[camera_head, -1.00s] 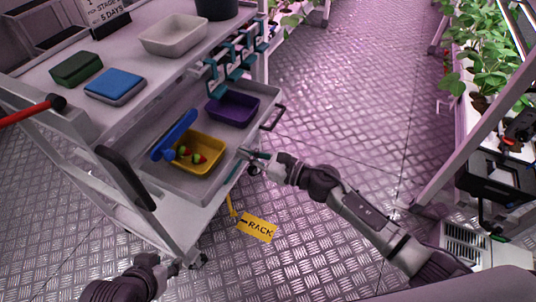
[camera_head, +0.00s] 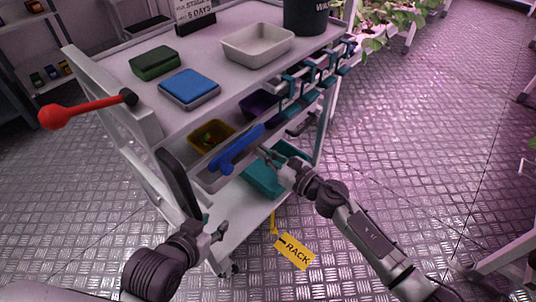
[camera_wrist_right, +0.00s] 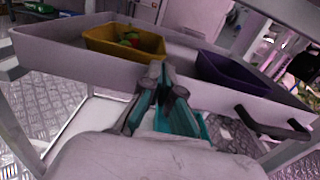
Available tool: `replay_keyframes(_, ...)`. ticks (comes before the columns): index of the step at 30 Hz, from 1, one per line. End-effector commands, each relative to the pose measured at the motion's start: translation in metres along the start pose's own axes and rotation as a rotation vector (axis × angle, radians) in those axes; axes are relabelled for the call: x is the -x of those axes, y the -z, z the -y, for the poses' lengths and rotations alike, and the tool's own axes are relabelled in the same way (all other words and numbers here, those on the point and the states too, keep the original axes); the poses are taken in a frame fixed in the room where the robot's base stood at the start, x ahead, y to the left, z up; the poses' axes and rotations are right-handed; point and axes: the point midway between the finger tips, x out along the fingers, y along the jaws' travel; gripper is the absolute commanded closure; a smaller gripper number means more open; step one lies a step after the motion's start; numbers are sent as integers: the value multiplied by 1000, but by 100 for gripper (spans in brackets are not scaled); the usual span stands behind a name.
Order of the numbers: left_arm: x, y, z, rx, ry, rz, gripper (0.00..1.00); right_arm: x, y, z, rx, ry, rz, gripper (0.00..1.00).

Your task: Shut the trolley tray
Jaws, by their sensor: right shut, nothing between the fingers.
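The trolley tray (camera_head: 208,181) is a pale drawer under the top shelf. It holds a yellow bin (camera_head: 211,137) with small red and green items and a purple bin (camera_head: 259,104). In the head view most of it lies beneath the top shelf. Its front wall (camera_wrist_right: 75,62) and dark handle (camera_wrist_right: 272,126) show in the right wrist view. My right gripper (camera_head: 266,156) is shut and empty, its tips (camera_wrist_right: 160,76) at the front wall, left of the handle; contact is unclear. My left gripper (camera_head: 219,232) is by the trolley's near corner; its jaw opening is unclear.
A blue bar-shaped thing (camera_head: 237,150) sits by the tray's front. A teal bin (camera_head: 264,180) is on the lower shelf. A yellow RACK tag (camera_head: 294,251) hangs below. A red-ended lever (camera_head: 85,110) juts out left.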

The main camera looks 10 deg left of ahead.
Motion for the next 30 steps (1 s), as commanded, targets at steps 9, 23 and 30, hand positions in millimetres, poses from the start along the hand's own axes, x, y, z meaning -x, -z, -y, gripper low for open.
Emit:
replay_keyframes(9,0,0,0,0,0,2,60,-3,-6,1,3,5,11,100)
replay_keyframes(23,0,0,0,0,0,2,60,81,-2,0,1,4,5,100)
replay_keyframes(30,0,0,0,0,0,2,60,117,-1,0,0,4,5,100)
